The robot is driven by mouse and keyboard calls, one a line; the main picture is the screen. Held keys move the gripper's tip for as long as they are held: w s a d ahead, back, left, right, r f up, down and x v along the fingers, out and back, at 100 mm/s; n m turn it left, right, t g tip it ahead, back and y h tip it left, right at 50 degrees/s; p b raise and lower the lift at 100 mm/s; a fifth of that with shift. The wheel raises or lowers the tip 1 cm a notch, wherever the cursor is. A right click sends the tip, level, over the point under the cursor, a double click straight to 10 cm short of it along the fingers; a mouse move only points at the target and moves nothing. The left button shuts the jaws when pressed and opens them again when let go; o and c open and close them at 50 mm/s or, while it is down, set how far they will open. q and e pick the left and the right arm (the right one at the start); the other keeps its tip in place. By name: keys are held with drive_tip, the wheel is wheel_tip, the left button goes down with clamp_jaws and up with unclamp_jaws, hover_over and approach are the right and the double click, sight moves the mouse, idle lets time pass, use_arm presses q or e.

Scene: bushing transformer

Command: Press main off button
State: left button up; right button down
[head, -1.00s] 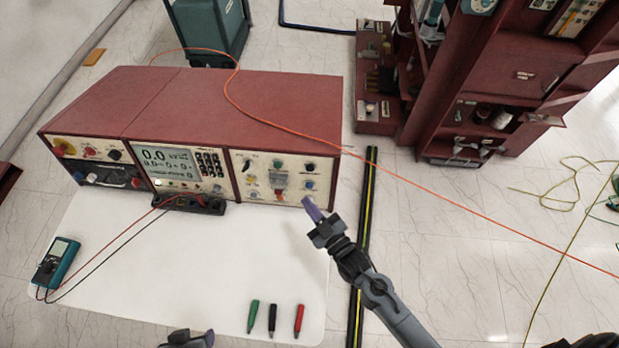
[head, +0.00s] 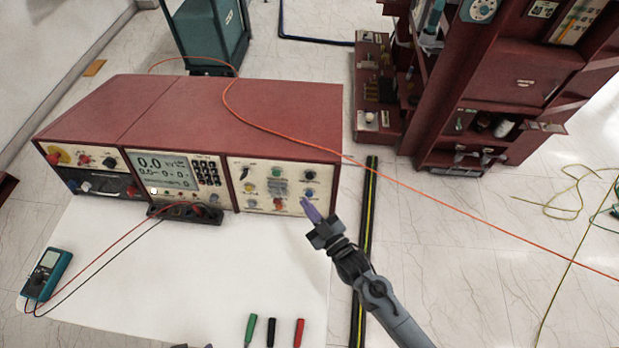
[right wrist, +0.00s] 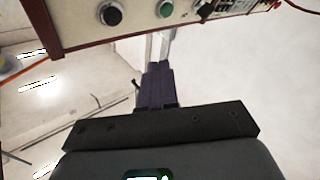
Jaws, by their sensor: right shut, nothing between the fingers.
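The control console (head: 235,115) is a long red box with cream front panels. Its right panel (head: 240,195) carries small knobs and several coloured buttons. Labels are too small to read, so I cannot tell which is the main off button. My right gripper (head: 308,207) has purple fingers, shut and empty, at the lower right corner of that panel; contact cannot be told. In the right wrist view, its shut fingers (right wrist: 160,80) point toward the panel edge, below a green button (right wrist: 165,8) and a black button (right wrist: 110,13). Only a sliver of my left gripper (head: 190,346) shows at the bottom edge.
A teal multimeter (head: 47,272) with red and black leads lies at left on the white mat (head: 180,285). Green, black and red probes (head: 271,332) lie at the front. An orange cable (head: 440,205) crosses the console and floor. A red cabinet (head: 510,85) stands at right.

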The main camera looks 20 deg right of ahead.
sight(310, 176)
drive_tip(key=w+d+f+b, duration=0.1)
drive_tip(key=w+d+b, duration=0.2)
drive_tip(key=w, duration=0.3)
drive_tip(key=shift+d+f, duration=0.15)
drive_tip(key=shift+f, duration=0.15)
idle(0.9)
idle(0.8)
idle(0.3)
drive_tip(key=shift+w+d+f, duration=0.1)
drive_tip(key=shift+w+d, duration=0.1)
drive_tip(key=shift+w, duration=0.15)
